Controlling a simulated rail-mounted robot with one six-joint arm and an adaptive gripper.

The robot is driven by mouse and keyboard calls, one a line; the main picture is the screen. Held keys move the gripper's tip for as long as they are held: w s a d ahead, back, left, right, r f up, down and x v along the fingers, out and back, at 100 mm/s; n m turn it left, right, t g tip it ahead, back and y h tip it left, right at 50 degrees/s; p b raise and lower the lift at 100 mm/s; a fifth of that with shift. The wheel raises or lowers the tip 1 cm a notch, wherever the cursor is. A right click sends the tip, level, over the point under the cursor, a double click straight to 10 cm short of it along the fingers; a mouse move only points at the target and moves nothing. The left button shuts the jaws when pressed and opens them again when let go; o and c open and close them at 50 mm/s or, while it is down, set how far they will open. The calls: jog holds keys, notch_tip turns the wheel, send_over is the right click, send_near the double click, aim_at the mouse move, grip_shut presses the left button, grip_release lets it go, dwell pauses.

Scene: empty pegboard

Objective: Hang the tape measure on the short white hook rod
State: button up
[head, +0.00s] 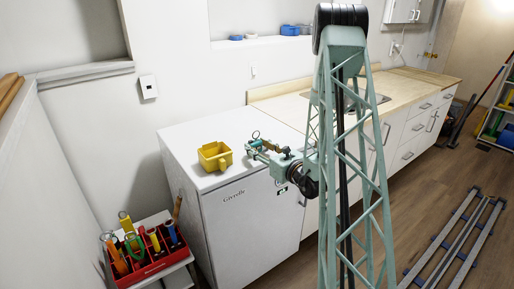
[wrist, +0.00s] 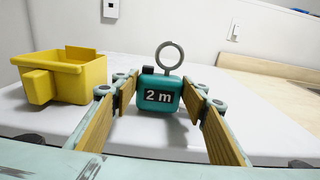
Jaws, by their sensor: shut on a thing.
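The tape measure (wrist: 160,97) is a small teal case with a dark "2 m" label and a grey ring on top. It stands upright between the wood-lined fingers of my gripper (wrist: 163,93), near their tips. My gripper is shut on it, with the ring free above the fingers. In the head view my gripper (head: 257,146) is over the front part of the white cabinet top, right of the yellow bin, and the ring shows at its tip. I cannot tell whether the case touches the top. No short white hook rod can be made out in either view.
A yellow bin (head: 215,156) stands on the white cabinet (head: 246,218), close left of my gripper; it also shows in the wrist view (wrist: 62,77). A red tool caddy (head: 150,254) sits on a small stand at lower left. A wooden counter (head: 400,92) runs behind right.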

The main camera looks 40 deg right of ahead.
jog(key=shift+r+p, duration=0.6)
jog(key=shift+r, duration=1.1)
